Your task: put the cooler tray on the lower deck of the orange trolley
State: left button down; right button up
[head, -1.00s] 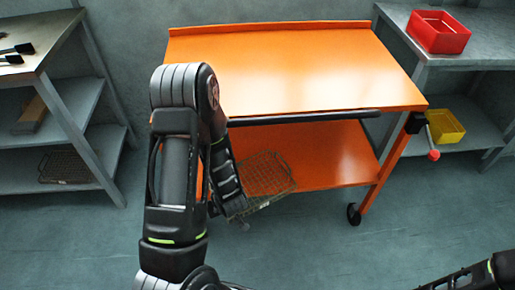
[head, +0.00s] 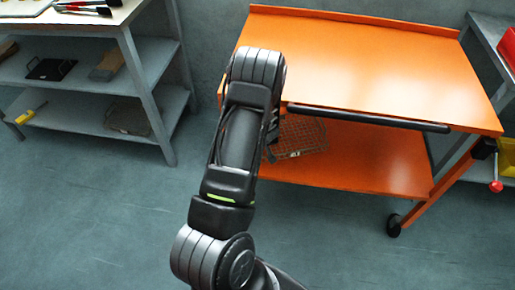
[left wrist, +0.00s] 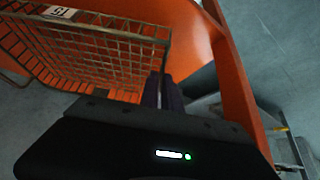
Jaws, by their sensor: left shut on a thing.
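The cooler tray (head: 302,137) is a brownish wire mesh basket. In the head view it shows over the left part of the lower deck (head: 375,165) of the orange trolley (head: 370,60), below the top deck. I cannot tell whether it touches the deck. In the left wrist view the tray (left wrist: 105,55) fills the upper left, with a white label on it. My left gripper (left wrist: 162,92) is shut on the tray's near rim. In the head view my left arm hides most of that gripper and the tray's left side. My right gripper is out of view.
A black handle bar (head: 365,118) runs along the trolley's front, above the lower deck. A grey shelf unit (head: 150,85) stands at the left, with another mesh tray (head: 128,118) on its lower shelf. The lower deck's right part is bare.

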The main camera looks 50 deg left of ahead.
pick_arm(q)
jog(key=shift+f+b, duration=0.4)
jog(key=shift+f, duration=1.4)
jog(key=c, duration=1.6)
grip_release()
jog(key=shift+o, duration=0.2)
jog(key=p+v, duration=0.2)
jog(key=v, duration=1)
jog(key=shift+p, duration=0.4)
